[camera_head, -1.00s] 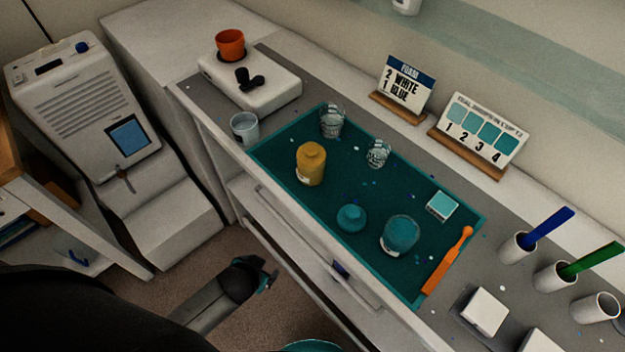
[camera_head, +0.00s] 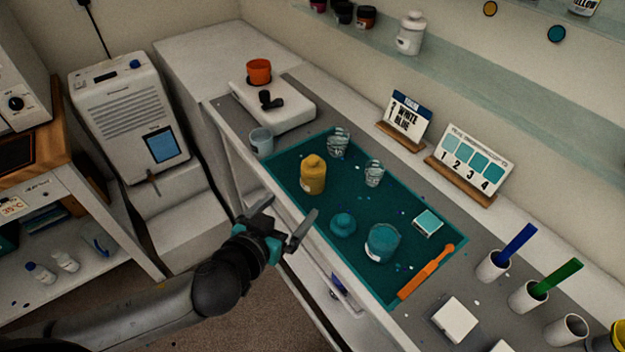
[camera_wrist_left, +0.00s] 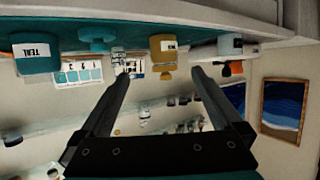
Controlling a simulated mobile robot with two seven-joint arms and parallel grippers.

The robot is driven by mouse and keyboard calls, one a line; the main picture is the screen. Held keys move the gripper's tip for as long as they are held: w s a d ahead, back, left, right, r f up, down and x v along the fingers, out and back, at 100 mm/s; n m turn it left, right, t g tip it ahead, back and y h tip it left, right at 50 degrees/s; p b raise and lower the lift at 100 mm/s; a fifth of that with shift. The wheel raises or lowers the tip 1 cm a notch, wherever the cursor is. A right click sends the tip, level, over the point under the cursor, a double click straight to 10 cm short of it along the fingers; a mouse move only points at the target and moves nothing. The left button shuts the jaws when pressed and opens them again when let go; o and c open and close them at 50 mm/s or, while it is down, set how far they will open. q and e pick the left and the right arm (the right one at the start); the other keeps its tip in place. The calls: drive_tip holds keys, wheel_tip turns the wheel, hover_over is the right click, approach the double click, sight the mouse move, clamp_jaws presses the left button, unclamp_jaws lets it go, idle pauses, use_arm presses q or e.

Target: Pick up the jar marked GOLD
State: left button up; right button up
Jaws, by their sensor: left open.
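The mustard-yellow jar (camera_head: 313,178) stands upright with its cap on, near the front edge of the teal mat (camera_head: 290,172). It also shows in the left wrist view (camera_wrist_left: 163,55), upside down, with a white label too small to read surely. My left gripper (camera_head: 294,205) is open and empty in front of the counter, on the near side of the jar and apart from it. In the left wrist view its two fingers (camera_wrist_left: 155,78) spread on either side below the jar. My right gripper is not in view.
On the mat are a teal jar (camera_head: 383,245), marked TEAL in the left wrist view (camera_wrist_left: 36,52), a teal lidlike piece (camera_head: 343,225), two clear cups (camera_head: 339,145) (camera_head: 375,174) and an orange tool (camera_head: 427,272). A grey cup (camera_head: 261,142) stands left of the mat.

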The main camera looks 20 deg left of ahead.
sight(308, 186)
use_arm(q)
drive_tip(key=x, duration=0.9)
drive_tip(key=shift+w+f+b, duration=0.15)
drive_tip(key=shift+w+b, duration=0.1)
drive_tip(key=shift+b, duration=0.15)
drive_tip(key=shift+a+b+x, duration=0.15)
drive_tip(key=shift+b+x, duration=0.05)
drive_tip(key=shift+x, duration=1.15)
drive_tip(key=shift+a+b+x, duration=0.2)
drive_tip(key=shift+x, duration=1.15)
drive_tip(key=shift+f, duration=0.15)
drive_tip(key=shift+s, duration=0.1)
clamp_jaws()
